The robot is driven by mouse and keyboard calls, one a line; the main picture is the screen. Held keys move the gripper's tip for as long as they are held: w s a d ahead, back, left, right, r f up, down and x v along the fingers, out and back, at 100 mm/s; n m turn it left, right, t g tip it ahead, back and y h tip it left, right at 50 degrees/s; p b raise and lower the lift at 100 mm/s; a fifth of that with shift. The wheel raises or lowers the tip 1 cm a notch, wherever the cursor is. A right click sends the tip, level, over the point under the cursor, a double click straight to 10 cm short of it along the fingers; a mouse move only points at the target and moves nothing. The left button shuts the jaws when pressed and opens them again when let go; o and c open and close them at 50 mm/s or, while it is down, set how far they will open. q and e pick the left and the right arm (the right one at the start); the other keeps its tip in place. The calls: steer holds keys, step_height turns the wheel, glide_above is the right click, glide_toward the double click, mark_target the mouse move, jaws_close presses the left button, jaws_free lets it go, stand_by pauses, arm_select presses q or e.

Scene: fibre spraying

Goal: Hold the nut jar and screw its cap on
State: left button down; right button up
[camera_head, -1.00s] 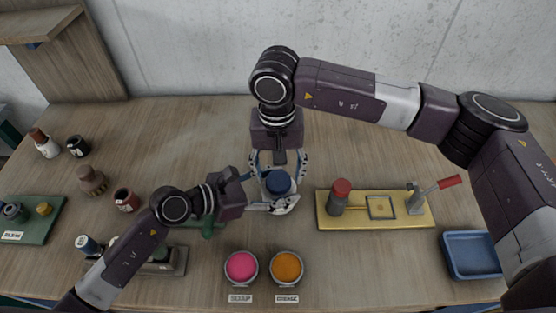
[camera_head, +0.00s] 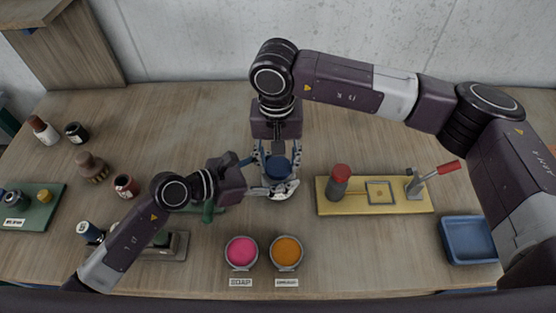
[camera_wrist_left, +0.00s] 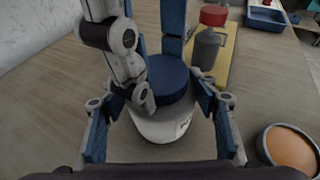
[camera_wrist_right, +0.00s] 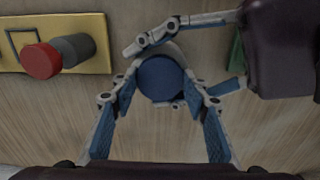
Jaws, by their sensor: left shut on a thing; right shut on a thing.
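The nut jar (camera_wrist_left: 165,125) is pale and stands upright on the table, its body mostly hidden in the head view. Its dark blue round cap (camera_head: 278,168) sits on top of it, and shows in the left wrist view (camera_wrist_left: 170,80) and right wrist view (camera_wrist_right: 160,78). I cannot tell whether the threads engage. My left gripper (camera_head: 272,189) reaches in from the left and is shut around the jar body. My right gripper (camera_head: 277,160) points down from behind and above, its blue-padded fingers shut on the cap.
A yellow board (camera_head: 375,207) with a red-topped cylinder (camera_head: 340,180) and a red-handled lever stands close on the right. Pink (camera_head: 241,252) and orange (camera_head: 286,252) bowls stand in front. A blue tray (camera_head: 470,241) lies far right. Several bottles stand left.

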steer(key=m, duration=0.3)
steer(key=o, duration=1.3)
steer(key=shift+c, duration=0.2)
steer(key=shift+r, duration=2.3)
steer(key=shift+c, duration=0.2)
